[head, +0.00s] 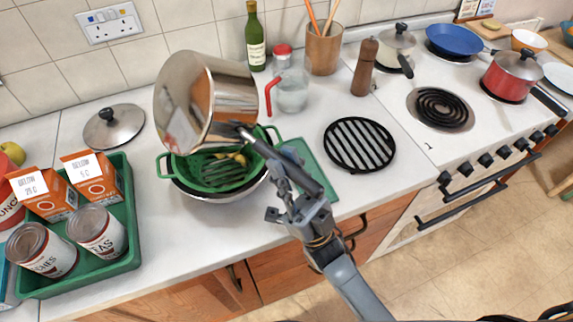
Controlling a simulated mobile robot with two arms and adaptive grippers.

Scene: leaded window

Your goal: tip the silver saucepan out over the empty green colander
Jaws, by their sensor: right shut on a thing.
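My right gripper (284,165) is shut on the saucepan's black handle (318,187), to the right of the pan. The pan hides the colander's back part. My left gripper is not in view.
A steel lid (113,126) lies left of the pan. A green tray (128,255) with cans and boxes stands at the left. A glass jug (291,90) and a bottle (255,40) stand close behind. A black trivet (359,145) lies right, before the stove (400,99).

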